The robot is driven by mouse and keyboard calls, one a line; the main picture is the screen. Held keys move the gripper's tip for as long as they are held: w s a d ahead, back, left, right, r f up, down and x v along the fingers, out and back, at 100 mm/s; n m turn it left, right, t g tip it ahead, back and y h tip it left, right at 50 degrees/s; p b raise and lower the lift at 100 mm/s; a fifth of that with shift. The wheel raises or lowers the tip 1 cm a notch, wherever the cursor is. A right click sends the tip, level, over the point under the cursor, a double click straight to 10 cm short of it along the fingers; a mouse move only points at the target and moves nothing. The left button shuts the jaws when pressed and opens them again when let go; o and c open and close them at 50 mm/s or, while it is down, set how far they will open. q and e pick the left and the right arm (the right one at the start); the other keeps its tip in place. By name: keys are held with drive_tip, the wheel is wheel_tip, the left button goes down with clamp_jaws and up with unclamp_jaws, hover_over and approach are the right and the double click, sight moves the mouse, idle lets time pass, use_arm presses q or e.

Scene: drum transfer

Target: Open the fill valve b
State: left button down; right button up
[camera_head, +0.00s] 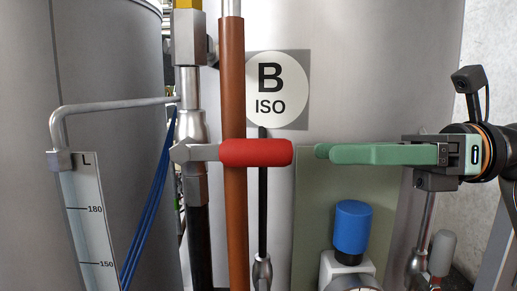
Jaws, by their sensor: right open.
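The valve beside the round "B ISO" label (278,90) has a red-sleeved lever (257,153) on a grey metal arm. The lever points horizontally right from the valve body (188,155) on a vertical pipe and passes in front of the brown pipe. My right gripper (323,151) comes in from the right at the lever's height. Its green fingers point left and overlap nearly edge-on. The fingertips are just right of the red end, with a small gap in the picture; the depth between them is unclear. The gripper is open and empty. My left gripper is out of view.
A brown vertical pipe (232,220) runs behind the lever. A blue-capped fitting (352,227) stands below my right gripper. Blue cables (150,205) and a level scale (88,220) are at the left. Large grey tanks fill the background.

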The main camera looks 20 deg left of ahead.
sight(255, 154)
drive_tip(key=x, duration=0.9)
drive_tip(key=shift+a+p, duration=0.3)
drive_tip(key=shift+a, duration=0.15)
drive_tip(key=shift+f, duration=0.1)
clamp_jaws()
idle(0.7)
